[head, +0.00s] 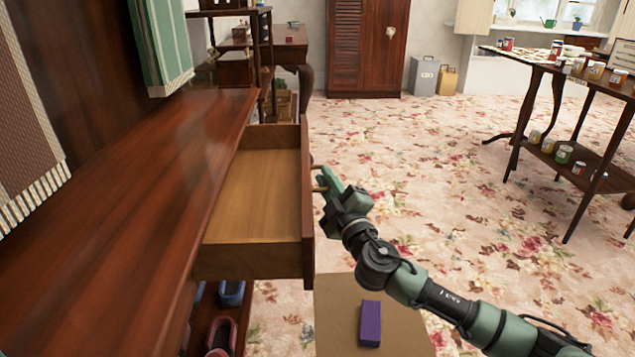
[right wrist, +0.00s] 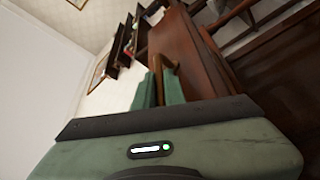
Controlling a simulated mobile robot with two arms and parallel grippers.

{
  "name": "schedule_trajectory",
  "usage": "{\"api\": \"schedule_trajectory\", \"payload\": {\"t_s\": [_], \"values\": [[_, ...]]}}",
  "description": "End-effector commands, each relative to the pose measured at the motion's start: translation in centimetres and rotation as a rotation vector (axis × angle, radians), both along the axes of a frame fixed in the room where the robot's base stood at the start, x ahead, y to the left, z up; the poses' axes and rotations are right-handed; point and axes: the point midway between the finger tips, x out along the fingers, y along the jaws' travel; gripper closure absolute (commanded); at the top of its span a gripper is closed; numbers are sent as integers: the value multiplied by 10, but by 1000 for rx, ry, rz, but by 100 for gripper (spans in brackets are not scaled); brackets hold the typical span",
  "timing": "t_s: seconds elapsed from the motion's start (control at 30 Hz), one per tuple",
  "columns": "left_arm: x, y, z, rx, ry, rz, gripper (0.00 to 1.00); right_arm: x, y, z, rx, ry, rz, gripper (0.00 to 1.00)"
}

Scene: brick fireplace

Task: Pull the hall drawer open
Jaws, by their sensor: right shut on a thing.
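The hall drawer (head: 262,180) sticks well out of the dark wooden cabinet (head: 130,200) in the head view, and its inside looks empty. My right gripper (head: 322,180) is at the outer side of the drawer front (head: 307,215), shut on the drawer's handle (head: 315,168). In the right wrist view the green fingers (right wrist: 158,90) are around a brass-coloured handle bar (right wrist: 163,64). Part of the handle is hidden by the fingers. My left gripper is in neither view.
Shoes (head: 221,335) stand on a low shelf under the drawer. A purple block (head: 370,324) lies on a tan surface (head: 340,300) below my right arm. A table with several cans (head: 563,154) stands at the right. The flowered carpet (head: 430,170) between is clear.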

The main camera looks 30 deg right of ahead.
Motion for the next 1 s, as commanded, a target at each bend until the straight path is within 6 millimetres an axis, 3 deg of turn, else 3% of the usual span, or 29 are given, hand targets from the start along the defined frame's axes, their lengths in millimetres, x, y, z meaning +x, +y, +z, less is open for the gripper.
{"api": "schedule_trajectory", "payload": {"t_s": [0.2,0.23,0.27,0.63,1.0], "values": [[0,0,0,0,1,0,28,0,1,-1,0,2,1,100],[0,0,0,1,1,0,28,0,1,-1,0,2,1,86],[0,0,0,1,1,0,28,0,1,-1,0,2,1,80],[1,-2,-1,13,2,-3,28,-3,1,-2,1,2,0,80],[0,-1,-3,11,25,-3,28,-54,4,-13,2,6,0,80]]}}
